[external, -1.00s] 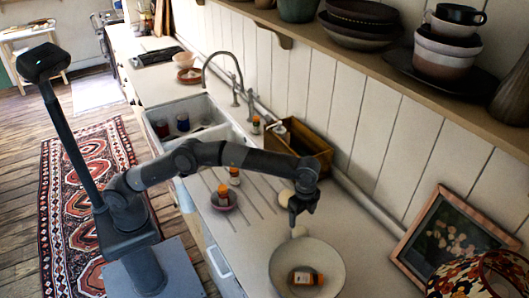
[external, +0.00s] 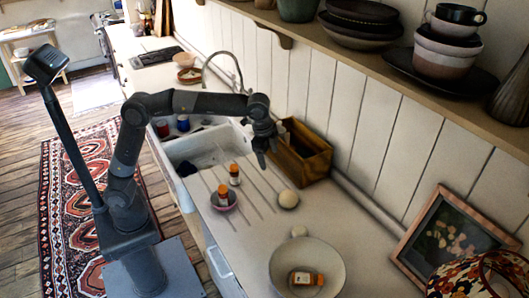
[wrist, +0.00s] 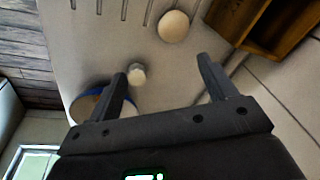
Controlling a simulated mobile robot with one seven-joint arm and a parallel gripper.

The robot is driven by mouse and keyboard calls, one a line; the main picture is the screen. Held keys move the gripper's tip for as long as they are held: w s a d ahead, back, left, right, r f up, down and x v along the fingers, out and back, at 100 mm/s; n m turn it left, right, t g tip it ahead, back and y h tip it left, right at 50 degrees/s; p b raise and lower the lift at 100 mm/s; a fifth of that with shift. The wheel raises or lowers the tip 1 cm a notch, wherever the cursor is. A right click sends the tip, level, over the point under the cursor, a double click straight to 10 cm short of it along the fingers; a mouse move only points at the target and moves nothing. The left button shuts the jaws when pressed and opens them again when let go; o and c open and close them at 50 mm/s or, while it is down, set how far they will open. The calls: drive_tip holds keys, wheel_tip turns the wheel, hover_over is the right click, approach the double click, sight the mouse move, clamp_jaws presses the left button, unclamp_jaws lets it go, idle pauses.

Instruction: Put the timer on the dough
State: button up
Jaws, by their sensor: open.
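A round beige ball, seemingly the dough (external: 288,199), rests on the counter in front of the wooden box; it also shows at the top of the wrist view (wrist: 173,26). A small pale object, possibly the timer (external: 299,232), stands at the far edge of the large plate (external: 328,262); the wrist view shows it as a whitish knob (wrist: 136,74) near my left finger. I cannot make out a dial. My gripper (external: 268,158) is open and empty, raised above the counter near the box, apart from both objects. Its two fingers (wrist: 168,64) show spread in the wrist view.
A wooden box (external: 305,158) stands against the wall. A third bottle (external: 306,279) lies on the plate. The sink (external: 205,145) is left. A picture frame (external: 445,235) leans right.

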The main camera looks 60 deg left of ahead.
drive_tip(key=s+a+n+t, duration=0.1)
drive_tip(key=s+a+n, duration=0.3)
drive_tip(key=s+a, duration=0.6)
drive_tip(key=s+a+f+n+t, duration=0.1)
drive_tip(key=s+a+n, duration=0.3)
drive_tip(key=s+a, duration=0.5)
drive_tip(key=a, duration=0.7)
drive_tip(key=shift+s+a+t, duration=0.3)
drive_tip(key=shift+s, duration=0.1)
drive_tip(key=s+a+f+n, duration=0.1)
drive_tip(key=s+f, duration=0.1)
drive_tip(key=s+a+f+n, duration=0.1)
drive_tip(key=s+a+f, duration=0.1)
drive_tip(key=s, duration=0.1)
drive_tip(key=s+a+f+n+t, duration=0.1)
drive_tip(key=s+a+f, duration=0.1)
drive_tip(key=s, duration=0.1)
drive_tip(key=shift+s+f, duration=0.25)
drive_tip(key=shift+c, duration=0.3)
drive_tip(key=shift+s+f+n, duration=0.2)
drive_tip(key=shift+f+n, duration=0.05)
drive_tip(key=shift+n, duration=0.05)
drive_tip(key=shift+c, duration=0.8)
